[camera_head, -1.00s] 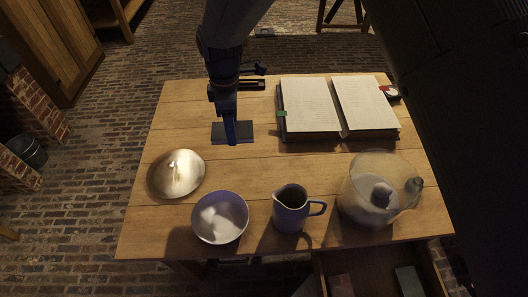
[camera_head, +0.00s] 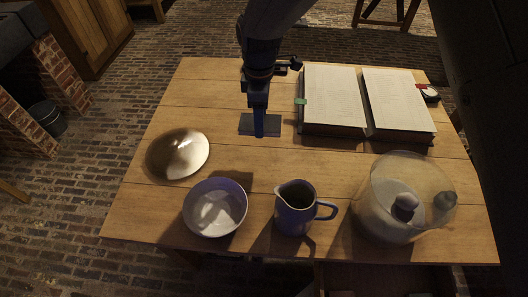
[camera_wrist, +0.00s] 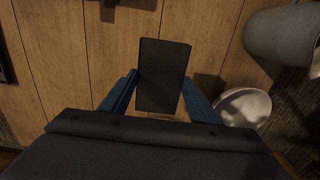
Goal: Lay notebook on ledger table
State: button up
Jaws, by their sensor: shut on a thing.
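A dark grey notebook (camera_head: 246,123) is in my gripper (camera_head: 260,132), over the left-middle part of the wooden ledger table (camera_head: 185,105). In the wrist view the notebook (camera_wrist: 163,70) sits between the two blue fingers (camera_wrist: 160,100), which are shut on it. A shadow falls on the boards beside it. I cannot tell for sure whether its underside touches the table. The open ledger (camera_head: 335,97) lies just right of the notebook, with a green tab at its left edge.
A metal lid (camera_head: 178,154), a bowl (camera_head: 215,207), a jug (camera_head: 295,208) and a glass jar (camera_head: 385,205) stand along the front. A small round white-faced item (camera_head: 430,95) lies right of the ledger. Bare boards show left of and before the notebook.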

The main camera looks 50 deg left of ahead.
aim_at(261, 149)
jog(key=shift+w+f+p, duration=0.1)
jog(key=shift+f+p, duration=1.3)
jog(key=shift+f, duration=3.9)
jog(key=shift+f, duration=0.2)
jog(key=o, duration=1.1)
jog(key=shift+r, duration=0.1)
notch_tip(261, 149, up, 12)
jog(key=b, duration=0.3)
jog(key=shift+r+b, duration=0.1)
jog(key=shift+b, duration=0.3)
